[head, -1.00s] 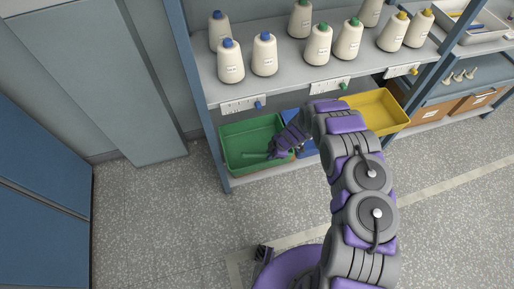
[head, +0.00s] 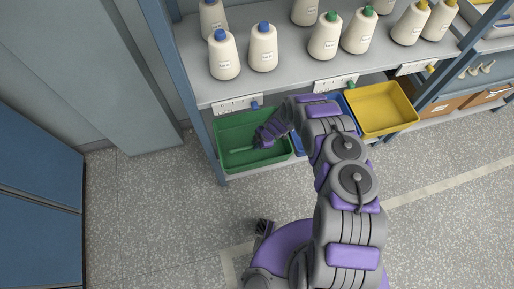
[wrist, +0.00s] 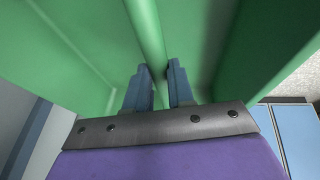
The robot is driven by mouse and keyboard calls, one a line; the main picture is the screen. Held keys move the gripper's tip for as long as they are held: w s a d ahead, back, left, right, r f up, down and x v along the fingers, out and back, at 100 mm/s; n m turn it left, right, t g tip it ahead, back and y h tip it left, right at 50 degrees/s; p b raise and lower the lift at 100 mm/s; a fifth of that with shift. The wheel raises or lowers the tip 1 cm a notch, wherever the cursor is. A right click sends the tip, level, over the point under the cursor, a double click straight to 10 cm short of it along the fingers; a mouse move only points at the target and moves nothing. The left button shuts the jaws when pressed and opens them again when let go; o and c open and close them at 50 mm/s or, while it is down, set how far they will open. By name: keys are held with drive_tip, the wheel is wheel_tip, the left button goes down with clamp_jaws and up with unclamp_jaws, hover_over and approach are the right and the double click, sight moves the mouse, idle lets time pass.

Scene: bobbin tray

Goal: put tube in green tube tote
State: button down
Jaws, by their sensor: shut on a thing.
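The green tote (head: 222,161) sits on the lower shelf at the left. My gripper (head: 258,141) is over the tote's right half in the head view. A slim green tube (head: 239,151) sticks out to the left from my fingertips, within the tote's outline. In the wrist view, my gripper (wrist: 161,82) has its two blue fingers shut on the green tube (wrist: 146,28), which runs away from me between the tote's green walls (wrist: 70,50). The held end is hidden by the fingers. I cannot tell whether the tube touches the tote's floor.
A blue tote (head: 299,146), partly hidden by my arm, and a yellow tote (head: 382,129) stand to the right. The upper shelf (head: 285,83) with several thread cones (head: 263,50) overhangs the totes' back. A blue post (head: 211,145) stands at the left. Floor in front is clear.

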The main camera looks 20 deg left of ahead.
sight(258, 152)
drive_tip(key=shift+a+f, duration=0.15)
drive_tip(key=shift+f, duration=0.45)
drive_tip(key=f+b, duration=0.1)
drive_tip(key=f, duration=0.1)
drive_tip(key=d+f+b, duration=0.1)
drive_tip(key=shift+f, duration=0.4)
drive_tip(key=shift+a+r, duration=0.1)
drive_tip(key=c, duration=1.3)
unclamp_jaws()
drive_tip(key=shift+a, duration=0.25)
drive_tip(key=shift+o, duration=0.2)
drive_tip(key=shift+d, duration=0.1)
drive_tip(key=shift+d, duration=0.15)
drive_tip(key=shift+r+p, duration=0.25)
drive_tip(key=shift+p, duration=0.05)
drive_tip(key=p+v, duration=0.4)
drive_tip(key=v, duration=0.7)
drive_tip(key=shift+r, duration=0.2)
